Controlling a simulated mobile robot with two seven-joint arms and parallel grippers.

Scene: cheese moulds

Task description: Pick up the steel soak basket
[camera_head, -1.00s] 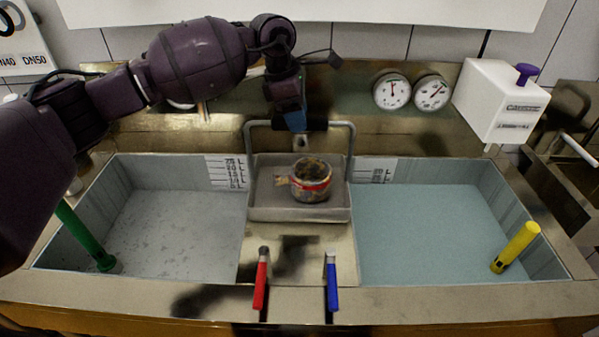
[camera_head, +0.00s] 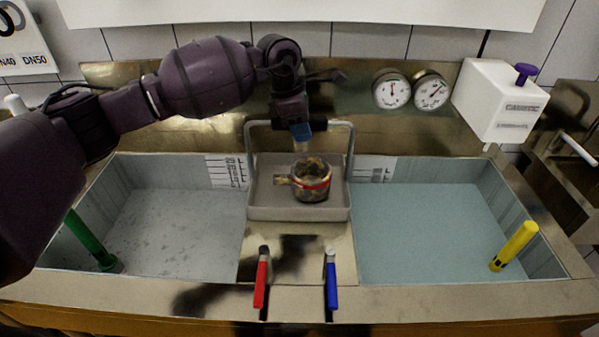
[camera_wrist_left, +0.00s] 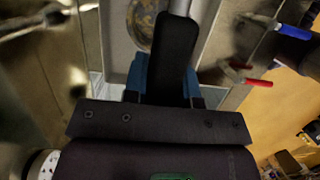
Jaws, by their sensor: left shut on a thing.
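The steel soak basket (camera_head: 298,213) is a shallow grey tray with a tall hoop handle (camera_head: 343,126). It sits on the ledge between the two sink basins in the head view. A round, stained fitting with a red band (camera_head: 312,183) lies in it. My left gripper (camera_head: 301,132) comes down from above onto the middle of the handle and is shut on its black grip. In the left wrist view the black grip (camera_wrist_left: 177,55) lies between the blue fingers, with part of the basket (camera_wrist_left: 120,45) beyond. Whether the basket touches the ledge is unclear. My right gripper is not in view.
The left basin (camera_head: 170,230) holds greyish liquid, the right basin (camera_head: 440,235) bluish liquid. A green tube (camera_head: 90,240) and a yellow tube (camera_head: 514,246) stand in them. Red (camera_head: 261,280) and blue (camera_head: 331,280) levers stand in front. Gauges (camera_head: 411,92) and a white box (camera_head: 500,103) are behind.

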